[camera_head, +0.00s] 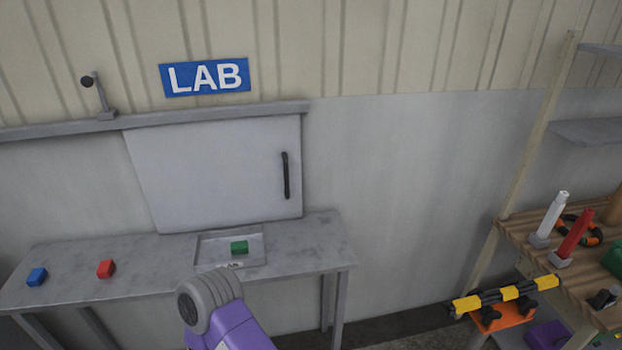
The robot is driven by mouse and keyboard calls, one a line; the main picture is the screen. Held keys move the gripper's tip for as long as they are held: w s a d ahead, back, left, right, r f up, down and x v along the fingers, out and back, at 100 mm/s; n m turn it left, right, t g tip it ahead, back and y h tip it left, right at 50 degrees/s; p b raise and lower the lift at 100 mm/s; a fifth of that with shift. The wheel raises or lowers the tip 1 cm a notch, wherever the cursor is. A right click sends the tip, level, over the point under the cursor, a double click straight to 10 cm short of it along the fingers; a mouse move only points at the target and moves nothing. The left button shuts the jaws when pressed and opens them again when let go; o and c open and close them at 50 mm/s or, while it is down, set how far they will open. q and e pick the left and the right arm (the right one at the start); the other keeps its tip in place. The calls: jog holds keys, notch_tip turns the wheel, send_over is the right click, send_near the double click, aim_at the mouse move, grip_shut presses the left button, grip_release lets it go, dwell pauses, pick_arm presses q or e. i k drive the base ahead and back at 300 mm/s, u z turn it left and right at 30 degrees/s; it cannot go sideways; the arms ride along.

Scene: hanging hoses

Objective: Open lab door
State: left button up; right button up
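The lab door (217,178) is a pale grey panel on the wall under a blue LAB sign (204,77). It hangs below a horizontal grey rail (215,114) and looks shut. A dark vertical handle (286,176) is on its right side. One of my arm's links, purple with a grey ribbed joint, rises at the bottom centre, in front of the table. I cannot tell which arm it belongs to. Neither gripper shows, and nothing touches the door or its handle.
A lever (99,95) stands on the rail's left. A wooden workbench (520,237) with tools is at right.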

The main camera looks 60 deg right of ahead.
aim_at(203, 175)
jog(key=z, duration=1.1)
jog(key=i, duration=0.1)
jog(key=z, duration=0.2)
